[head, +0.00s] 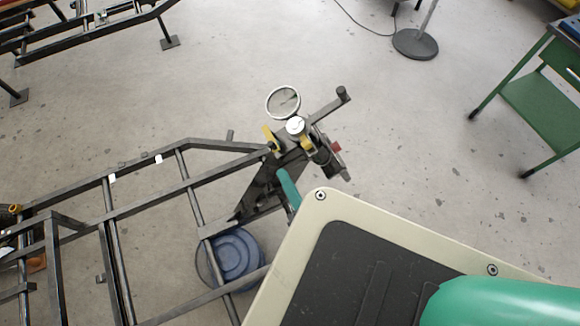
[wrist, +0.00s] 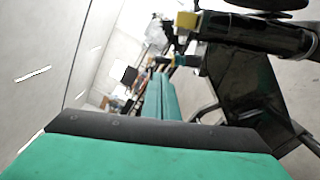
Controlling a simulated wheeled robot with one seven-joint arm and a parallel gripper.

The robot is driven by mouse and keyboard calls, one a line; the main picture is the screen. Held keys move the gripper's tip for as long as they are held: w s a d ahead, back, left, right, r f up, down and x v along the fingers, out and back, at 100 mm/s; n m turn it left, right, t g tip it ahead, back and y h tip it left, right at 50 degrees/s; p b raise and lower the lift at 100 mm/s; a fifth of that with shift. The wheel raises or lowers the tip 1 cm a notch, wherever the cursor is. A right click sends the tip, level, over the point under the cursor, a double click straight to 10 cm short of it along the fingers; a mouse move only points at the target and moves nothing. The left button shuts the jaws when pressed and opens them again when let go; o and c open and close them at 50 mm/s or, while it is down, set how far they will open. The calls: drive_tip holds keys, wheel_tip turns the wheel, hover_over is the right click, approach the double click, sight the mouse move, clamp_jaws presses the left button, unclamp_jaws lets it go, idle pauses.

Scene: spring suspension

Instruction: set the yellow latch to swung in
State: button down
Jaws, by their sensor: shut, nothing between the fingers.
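Two small yellow parts show on the dark spring assembly in the head view: a longer one (head: 269,135) at its left and a short one (head: 306,144) by the white-faced gauge. I cannot tell which is the yellow latch or how far it is swung. In the wrist view a yellow block (wrist: 187,20) sits at the left end of a dark cylinder. My gripper (wrist: 161,76) shows in the wrist view as two teal fingers together, empty, below the yellow block and apart from it. In the head view a teal piece of it (head: 288,187) shows below the assembly; the rest is hidden.
A steel tube frame (head: 108,222) runs left from the assembly, with a blue bucket (head: 237,255) under it. A round gauge or mirror (head: 283,102) and a bar with a knob (head: 342,94) stick out at the top. A green cart (head: 545,105) stands right. Floor between is clear.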

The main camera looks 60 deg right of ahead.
drive_tip(key=shift+s+a+r, duration=0.1)
drive_tip(key=shift+s+r, duration=0.05)
drive_tip(key=shift+s, duration=0.5)
drive_tip(key=a+f+m+y, duration=0.1)
drive_tip(key=a+m+y, duration=0.4)
drive_tip(key=a, duration=1)
drive_tip(key=s+a+f+m+t+y, duration=0.1)
drive_tip(key=a+m+y, duration=0.5)
drive_tip(key=a, duration=0.9)
drive_tip(key=m, duration=0.3)
drive_tip(key=shift+s+f+m, duration=0.3)
drive_tip(key=shift+f+m, duration=0.1)
